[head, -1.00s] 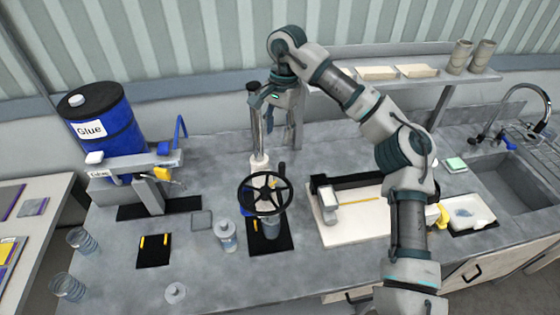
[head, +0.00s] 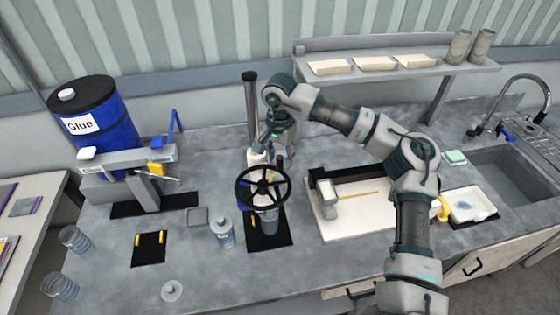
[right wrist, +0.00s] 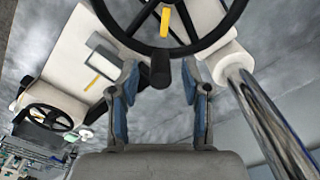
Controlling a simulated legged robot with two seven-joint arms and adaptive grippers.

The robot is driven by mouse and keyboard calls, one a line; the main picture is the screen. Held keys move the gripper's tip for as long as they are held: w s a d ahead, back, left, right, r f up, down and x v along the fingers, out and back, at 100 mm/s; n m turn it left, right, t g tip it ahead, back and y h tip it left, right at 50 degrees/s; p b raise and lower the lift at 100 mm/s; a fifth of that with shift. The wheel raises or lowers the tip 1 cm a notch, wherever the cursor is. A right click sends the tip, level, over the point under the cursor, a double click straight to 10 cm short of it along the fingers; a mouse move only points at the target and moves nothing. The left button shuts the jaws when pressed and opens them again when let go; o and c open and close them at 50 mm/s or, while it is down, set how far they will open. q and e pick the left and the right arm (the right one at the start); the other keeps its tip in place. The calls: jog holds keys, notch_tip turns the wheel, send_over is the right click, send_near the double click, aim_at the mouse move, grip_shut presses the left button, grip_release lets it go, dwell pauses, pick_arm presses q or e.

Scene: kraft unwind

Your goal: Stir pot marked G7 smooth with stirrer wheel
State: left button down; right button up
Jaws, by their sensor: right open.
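The dark stirrer wheel (head: 262,188) sits on the stirring stand, beside its tall post (head: 250,100). A clear pot (head: 265,222) stands upright beneath the wheel on a black mat; no marking on it is legible. Another pot with a white label (head: 222,232) stands to its left, its text too small to read. My right gripper (head: 272,143) is open, just behind the wheel's far rim. In the right wrist view, the wheel's dark handle knob (right wrist: 160,72) shows between the open fingers (right wrist: 160,85), with no clear contact. My left gripper is out of view.
The shiny post (right wrist: 270,125) stands close beside my right gripper. A blue glue drum (head: 95,115) and its dispenser are at the left. Glass jars (head: 75,240) stand at the front left.

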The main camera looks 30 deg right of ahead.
jog(key=shift+a+f, duration=0.15)
jog(key=shift+f, duration=0.7)
jog(key=shift+d, duration=0.2)
grip_shut()
jog(key=shift+a, duration=0.1)
